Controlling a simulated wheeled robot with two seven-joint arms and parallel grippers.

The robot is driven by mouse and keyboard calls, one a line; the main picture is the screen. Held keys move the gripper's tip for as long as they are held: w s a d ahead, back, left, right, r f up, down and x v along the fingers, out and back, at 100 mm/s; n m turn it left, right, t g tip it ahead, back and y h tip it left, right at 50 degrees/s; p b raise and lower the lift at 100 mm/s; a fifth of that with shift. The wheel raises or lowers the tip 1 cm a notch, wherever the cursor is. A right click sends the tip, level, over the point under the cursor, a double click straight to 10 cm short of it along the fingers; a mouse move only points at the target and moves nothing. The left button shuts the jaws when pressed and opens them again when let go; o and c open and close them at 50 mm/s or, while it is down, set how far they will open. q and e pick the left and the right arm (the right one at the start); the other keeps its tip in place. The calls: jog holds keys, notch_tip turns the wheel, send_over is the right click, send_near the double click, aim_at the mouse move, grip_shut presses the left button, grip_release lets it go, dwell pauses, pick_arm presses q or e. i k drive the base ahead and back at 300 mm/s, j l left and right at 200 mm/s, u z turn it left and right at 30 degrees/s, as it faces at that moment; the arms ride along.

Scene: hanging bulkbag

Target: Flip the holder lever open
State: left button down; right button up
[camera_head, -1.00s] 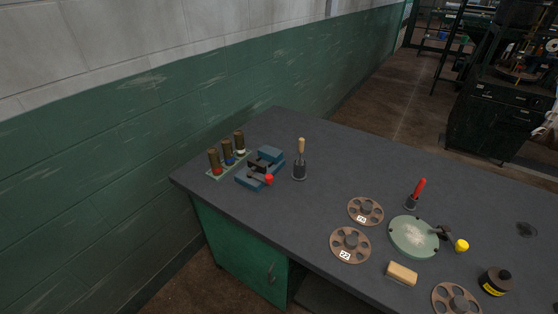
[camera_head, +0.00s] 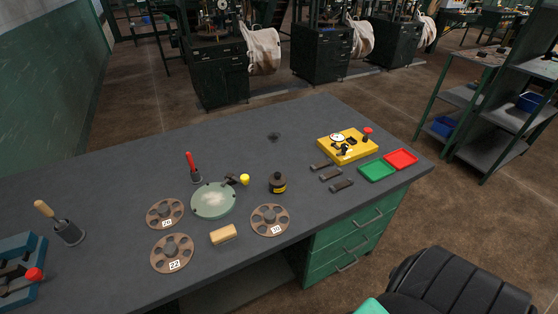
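A blue holder (camera_head: 20,267) with a red-knobbed lever (camera_head: 34,275) stands at the left edge of the head view, partly cut off. A yellow fixture (camera_head: 360,154) with a round dial and a red knob (camera_head: 368,131) sits at the right end of the bench. A round pale green plate (camera_head: 213,201) in the middle has a dark lever ending in a yellow ball (camera_head: 244,180). I cannot tell for certain which of these carries the holder lever. Neither of my grippers is in view.
The dark bench (camera_head: 110,190) holds several numbered brown discs, a tan block (camera_head: 223,234), a black jar (camera_head: 278,183), dark bars (camera_head: 330,175), a green tray (camera_head: 377,171) and a red tray (camera_head: 401,159). A black padded shape (camera_head: 460,285) fills the lower right.

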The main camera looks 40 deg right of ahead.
aim_at(244, 179)
jog(key=z, duration=0.7)
jog(key=k+j, duration=0.1)
jog(key=j, duration=0.3)
jog(key=j+z, duration=0.15)
jog(key=j, duration=0.3)
jog(key=k+j, duration=0.15)
jog(key=j, duration=0.2)
jog(key=k+j+z, duration=0.15)
jog(key=j, duration=0.3)
